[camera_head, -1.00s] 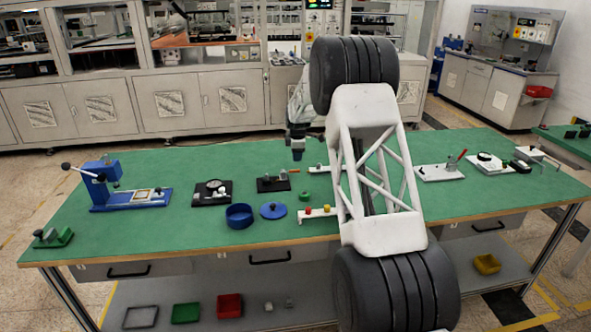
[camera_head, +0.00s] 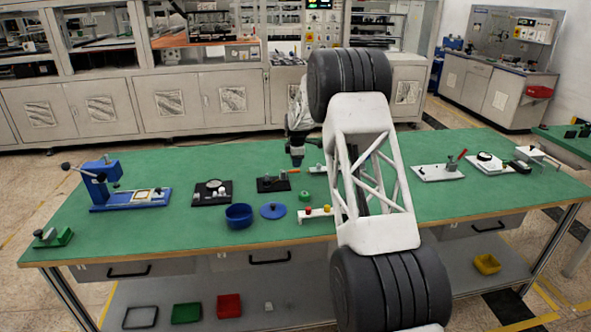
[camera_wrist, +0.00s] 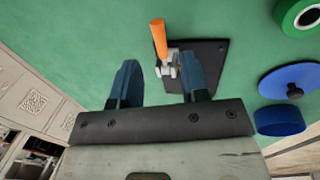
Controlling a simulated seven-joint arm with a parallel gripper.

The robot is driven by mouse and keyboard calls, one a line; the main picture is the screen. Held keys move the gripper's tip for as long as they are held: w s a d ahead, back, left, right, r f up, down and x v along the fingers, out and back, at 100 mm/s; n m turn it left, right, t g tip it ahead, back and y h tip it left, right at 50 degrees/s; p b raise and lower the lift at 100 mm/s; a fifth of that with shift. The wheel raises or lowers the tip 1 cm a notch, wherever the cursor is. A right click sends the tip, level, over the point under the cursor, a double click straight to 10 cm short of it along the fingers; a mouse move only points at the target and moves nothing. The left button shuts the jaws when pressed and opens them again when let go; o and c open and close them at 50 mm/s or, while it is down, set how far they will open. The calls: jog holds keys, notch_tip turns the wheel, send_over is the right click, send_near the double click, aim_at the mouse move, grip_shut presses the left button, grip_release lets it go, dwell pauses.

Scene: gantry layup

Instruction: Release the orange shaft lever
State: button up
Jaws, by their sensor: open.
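The orange shaft lever (camera_wrist: 158,38) shows in the wrist view as an orange handle on a small silver fitting (camera_wrist: 166,68), mounted on a black plate (camera_wrist: 205,60). In the head view the orange handle (camera_head: 293,170) and its black plate (camera_head: 273,184) lie near the middle of the green table. My gripper (camera_wrist: 158,80) is open, its two blue-grey fingers apart. In the wrist view the handle appears beyond the fingertips, between them and nearer the right finger. Nothing is held. In the head view my gripper (camera_head: 297,158) is above and just right of the plate.
A blue bowl (camera_head: 239,216), a blue lid (camera_head: 273,211) and a green ring (camera_head: 304,196) are close to the plate. A white block with red and yellow knobs (camera_head: 314,216) is in front. A black plate with a gauge (camera_head: 212,192) stands to the left.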

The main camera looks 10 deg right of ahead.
aim_at(295, 171)
jog(key=shift+w+f, duration=0.25)
jog(key=shift+f, duration=0.95)
jog(key=shift+w+f, duration=0.25)
jog(key=shift+f, duration=0.95)
jog(key=shift+c, duration=0.3)
grip_shut()
